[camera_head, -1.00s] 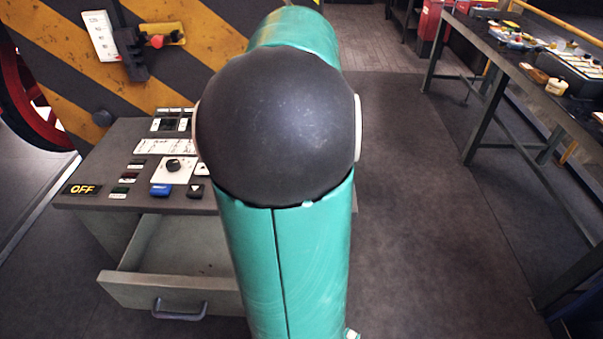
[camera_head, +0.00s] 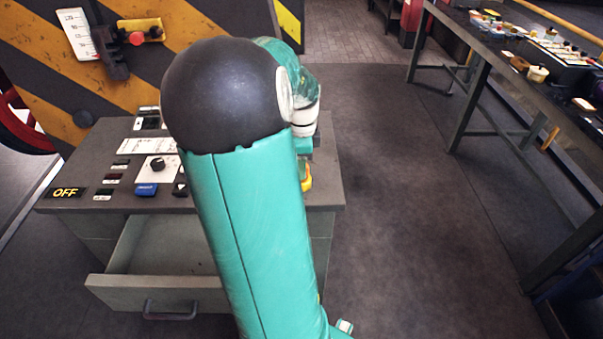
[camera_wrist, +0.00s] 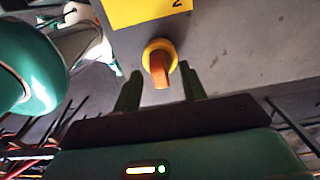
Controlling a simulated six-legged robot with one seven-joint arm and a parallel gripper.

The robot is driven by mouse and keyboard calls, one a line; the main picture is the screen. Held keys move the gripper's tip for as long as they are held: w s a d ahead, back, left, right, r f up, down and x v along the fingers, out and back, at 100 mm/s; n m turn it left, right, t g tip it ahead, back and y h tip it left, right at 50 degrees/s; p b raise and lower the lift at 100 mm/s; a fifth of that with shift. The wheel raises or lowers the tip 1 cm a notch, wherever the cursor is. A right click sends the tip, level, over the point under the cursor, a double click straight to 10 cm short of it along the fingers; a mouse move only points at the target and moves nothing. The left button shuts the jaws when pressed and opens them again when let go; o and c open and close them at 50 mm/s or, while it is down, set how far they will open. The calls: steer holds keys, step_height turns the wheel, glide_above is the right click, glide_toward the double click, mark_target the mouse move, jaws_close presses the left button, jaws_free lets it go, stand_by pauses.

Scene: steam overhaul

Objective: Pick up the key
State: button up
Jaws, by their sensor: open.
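In the wrist view, an orange grip-like piece (camera_wrist: 159,70) stands in a round yellow base (camera_wrist: 154,46) on a grey surface. It looks like the key, but I cannot tell for certain. My gripper (camera_wrist: 160,79) is open, with its two green fingers apart on the left and right of this piece. I cannot tell whether they touch it. In the head view, a bit of yellow (camera_head: 306,178) shows at the right of the console top, beside my arm. My arm hides the gripper there.
The grey console (camera_head: 325,193) carries several buttons, a black knob (camera_head: 157,164) and an OFF sign (camera_head: 66,192). Its drawer (camera_head: 150,295) is pulled out. A yellow plate (camera_wrist: 143,10) lies beyond the orange piece. A cluttered workbench (camera_head: 470,60) stands at right, with clear floor between.

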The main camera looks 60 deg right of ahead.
steer(key=shift+f, duration=0.9)
jaws_close()
